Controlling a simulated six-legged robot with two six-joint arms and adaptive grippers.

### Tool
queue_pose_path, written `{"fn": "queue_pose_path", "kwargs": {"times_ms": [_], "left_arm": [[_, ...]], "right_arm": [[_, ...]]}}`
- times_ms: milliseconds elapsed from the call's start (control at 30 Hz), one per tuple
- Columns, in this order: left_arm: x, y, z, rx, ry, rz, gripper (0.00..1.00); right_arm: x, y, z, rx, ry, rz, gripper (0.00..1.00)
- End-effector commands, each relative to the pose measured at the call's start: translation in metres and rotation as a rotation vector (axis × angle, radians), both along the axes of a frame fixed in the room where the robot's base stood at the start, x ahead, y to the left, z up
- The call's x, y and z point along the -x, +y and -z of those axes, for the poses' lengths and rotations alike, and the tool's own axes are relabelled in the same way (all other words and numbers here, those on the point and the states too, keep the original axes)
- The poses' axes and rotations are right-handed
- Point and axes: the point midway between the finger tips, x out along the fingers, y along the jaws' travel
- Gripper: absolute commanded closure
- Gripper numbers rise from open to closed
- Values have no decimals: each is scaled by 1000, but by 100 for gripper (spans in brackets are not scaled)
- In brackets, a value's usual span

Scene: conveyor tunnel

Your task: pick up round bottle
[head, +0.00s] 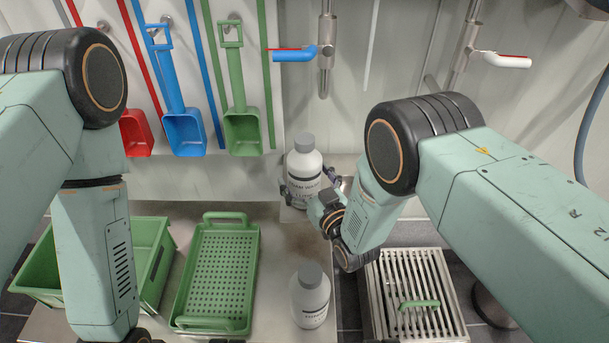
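A white round bottle (304,164) with a grey cap stands upright at the back, near the wall. My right gripper (308,188) is at this bottle, with dark finger parts showing on its left and right sides. Whether the fingers press on it I cannot tell. A second pale bottle (310,299) with a grey cap stands upright at the front of the steel surface, apart from the grippers. My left arm hangs down at the left. Only a dark bit of its end shows at the bottom edge, so its fingers are out of view.
A green perforated tray (252,275) and a green bin (150,243) sit left of the front bottle. A slatted metal grate (375,290) with a green handle is at the right. Red, blue (184,132) and green scoops (242,132) hang on the wall beside valve pipes (326,60).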

Motion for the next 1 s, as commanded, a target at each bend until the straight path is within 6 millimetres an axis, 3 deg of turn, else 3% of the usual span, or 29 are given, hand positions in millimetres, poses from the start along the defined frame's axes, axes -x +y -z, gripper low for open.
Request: {"fn": "queue_pose_path", "kwargs": {"times_ms": [900,1000], "left_arm": [[0,0,0,0,0,0,61],[0,0,0,0,0,0,61]], "right_arm": [[0,0,-1,0,-2,0,88],[-2,0,-4,-3,-12,0,90]]}}
